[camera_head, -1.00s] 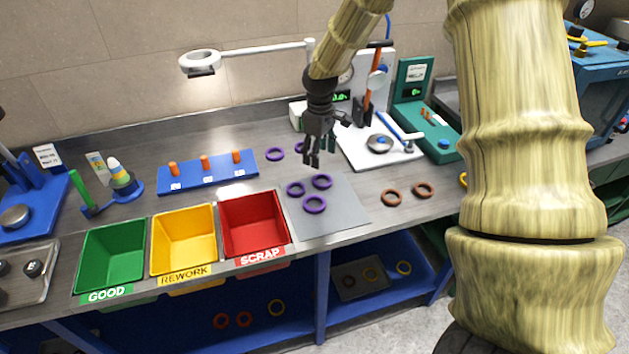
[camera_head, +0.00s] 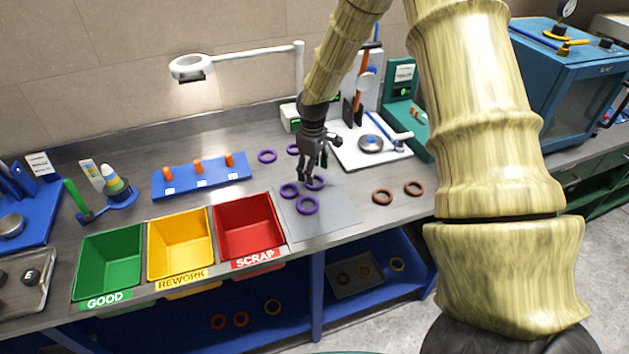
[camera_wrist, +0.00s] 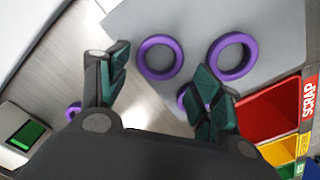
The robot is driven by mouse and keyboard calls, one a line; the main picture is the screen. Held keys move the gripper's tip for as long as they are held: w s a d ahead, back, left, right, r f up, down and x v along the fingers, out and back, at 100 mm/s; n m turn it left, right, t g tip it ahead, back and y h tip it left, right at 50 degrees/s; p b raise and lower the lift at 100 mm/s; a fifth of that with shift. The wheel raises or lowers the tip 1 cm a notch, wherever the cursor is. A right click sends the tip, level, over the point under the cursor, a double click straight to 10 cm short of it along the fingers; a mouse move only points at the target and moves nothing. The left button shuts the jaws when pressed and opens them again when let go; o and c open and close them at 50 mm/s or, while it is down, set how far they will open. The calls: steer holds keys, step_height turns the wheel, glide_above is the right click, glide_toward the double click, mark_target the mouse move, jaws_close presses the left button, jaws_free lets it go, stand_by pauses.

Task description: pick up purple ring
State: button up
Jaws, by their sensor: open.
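Several purple rings lie on the bench. On and by the grey mat (camera_head: 335,220) are a front purple ring (camera_head: 308,206), a left purple ring (camera_head: 289,191) and a back purple ring (camera_head: 316,183), partly behind my gripper (camera_head: 312,174). Another purple ring (camera_head: 267,156) lies farther back. In the wrist view my gripper (camera_wrist: 160,95) is open and empty. One purple ring (camera_wrist: 160,57) lies between and beyond its fingertips, another purple ring (camera_wrist: 232,56) lies to the right, and a third is partly hidden behind the right finger.
Red scrap (camera_head: 249,226), yellow rework (camera_head: 180,244) and green good (camera_head: 109,262) bins stand left of the mat. Two brown rings (camera_head: 382,196) lie to its right. A white scale (camera_head: 372,148) and a blue peg board (camera_head: 203,176) stand behind.

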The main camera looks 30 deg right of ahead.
mark_target(315, 177)
steer(key=shift+s+d+f+p, duration=0.1)
steer(key=shift+f+p, duration=0.15)
steer(key=shift+f, duration=0.15)
steer(key=shift+s+d+f+p, duration=0.1)
steer(key=shift+f+p, duration=0.15)
steer(key=shift+f, duration=0.15)
steer(key=shift+w+f, duration=0.1)
steer(key=shift+f, duration=0.95)
steer(key=c, duration=0.7)
